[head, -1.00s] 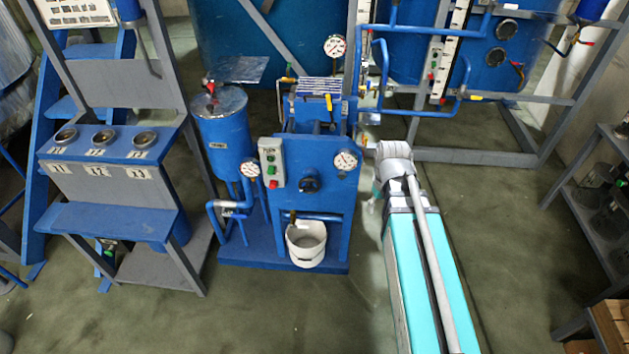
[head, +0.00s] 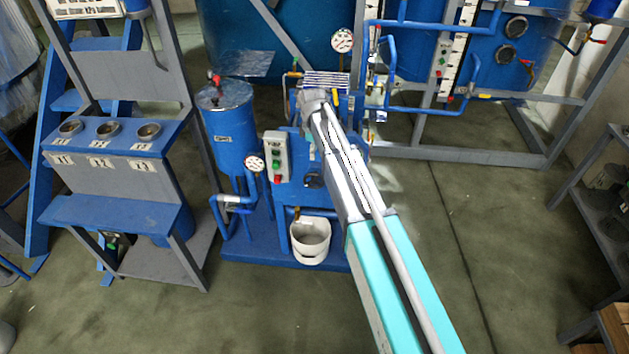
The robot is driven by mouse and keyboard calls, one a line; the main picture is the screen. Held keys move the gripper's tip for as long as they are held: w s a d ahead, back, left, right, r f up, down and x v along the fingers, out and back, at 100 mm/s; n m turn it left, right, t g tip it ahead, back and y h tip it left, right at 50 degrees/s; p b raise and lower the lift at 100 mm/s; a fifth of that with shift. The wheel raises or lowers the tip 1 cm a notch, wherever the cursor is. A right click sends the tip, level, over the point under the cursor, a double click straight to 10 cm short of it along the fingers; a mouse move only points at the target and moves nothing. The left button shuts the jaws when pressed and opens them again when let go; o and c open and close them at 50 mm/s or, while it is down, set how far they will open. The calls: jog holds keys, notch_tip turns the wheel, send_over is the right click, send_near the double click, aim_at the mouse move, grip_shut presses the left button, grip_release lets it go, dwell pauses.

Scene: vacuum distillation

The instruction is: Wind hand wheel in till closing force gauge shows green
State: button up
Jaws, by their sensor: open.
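A dark round knob, which looks like the hand wheel (head: 313,181), sits on the front of a blue press-like machine (head: 285,195). My arm crosses in front of the machine and partly covers the knob. The gauge on the machine's front right, seen earlier, is now hidden behind my arm, so its reading cannot be seen. Two other white dial gauges show: one (head: 342,40) above the machine and one (head: 255,163) beside the blue cylinder. Their readings are too small to tell. My gripper cannot be made out; it is hidden by my arm.
A control box (head: 276,157) with green and red buttons is left of the knob. A white bucket (head: 310,240) stands below. A blue cylinder (head: 231,130) is to the left, beside a rack with cups (head: 108,130). Blue pipes (head: 440,108) run at right.

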aim_at(313, 179)
dwell(0.4)
notch_tip(313, 179, down, 14)
jog(key=b, duration=1.3)
jog(key=shift+r+b, duration=0.15)
jog(key=shift+b, duration=0.25)
grip_shut()
